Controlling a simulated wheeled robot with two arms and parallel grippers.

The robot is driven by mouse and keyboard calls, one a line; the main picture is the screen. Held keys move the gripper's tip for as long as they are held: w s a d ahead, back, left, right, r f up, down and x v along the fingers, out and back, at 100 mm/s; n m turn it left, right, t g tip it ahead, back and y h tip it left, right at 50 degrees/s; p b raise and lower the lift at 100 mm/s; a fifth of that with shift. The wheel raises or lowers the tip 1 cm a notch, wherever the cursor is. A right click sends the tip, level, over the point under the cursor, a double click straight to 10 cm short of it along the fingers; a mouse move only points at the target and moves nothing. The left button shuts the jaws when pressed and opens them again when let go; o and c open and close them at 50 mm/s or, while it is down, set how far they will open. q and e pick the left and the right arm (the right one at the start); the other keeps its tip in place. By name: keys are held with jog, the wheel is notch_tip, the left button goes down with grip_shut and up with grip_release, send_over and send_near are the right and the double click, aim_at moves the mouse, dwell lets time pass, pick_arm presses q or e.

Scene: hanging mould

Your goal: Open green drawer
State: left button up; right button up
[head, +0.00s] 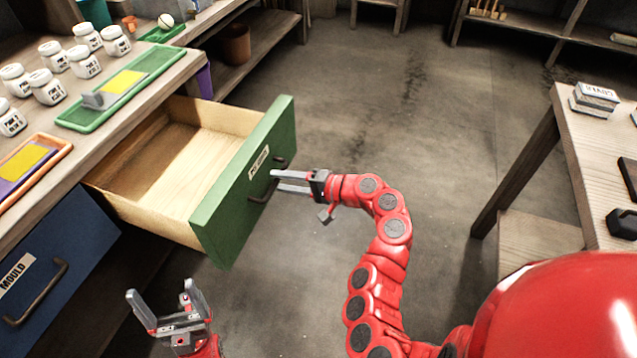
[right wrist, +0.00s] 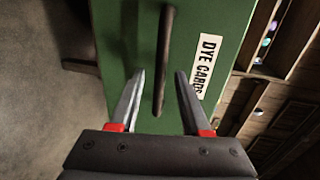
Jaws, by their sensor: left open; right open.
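The green drawer (head: 229,211) is pulled out of the workbench in the head view, and its wooden inside looks empty. Its dark bar handle (head: 264,187) is on the green front, beside a white label. My right gripper (head: 273,181) is open at the handle. In the right wrist view the handle (right wrist: 163,60) runs between the two fingers of the right gripper (right wrist: 160,85), with gaps showing on both sides. The label there reads "DYE CARDS". My left gripper (head: 167,300) is open and empty, low in front of the bench, apart from the drawer.
A blue drawer (head: 58,262) labelled "MOULD" is at the left, shut or nearly so. White jars (head: 84,61), a green tray (head: 140,83) and an orange tray (head: 28,168) stand on the bench. Another table (head: 597,150) is at the right. The floor between is clear.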

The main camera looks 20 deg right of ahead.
jog(key=p+v, duration=0.3)
jog(key=v, duration=1.2)
jog(key=shift+d, duration=0.2)
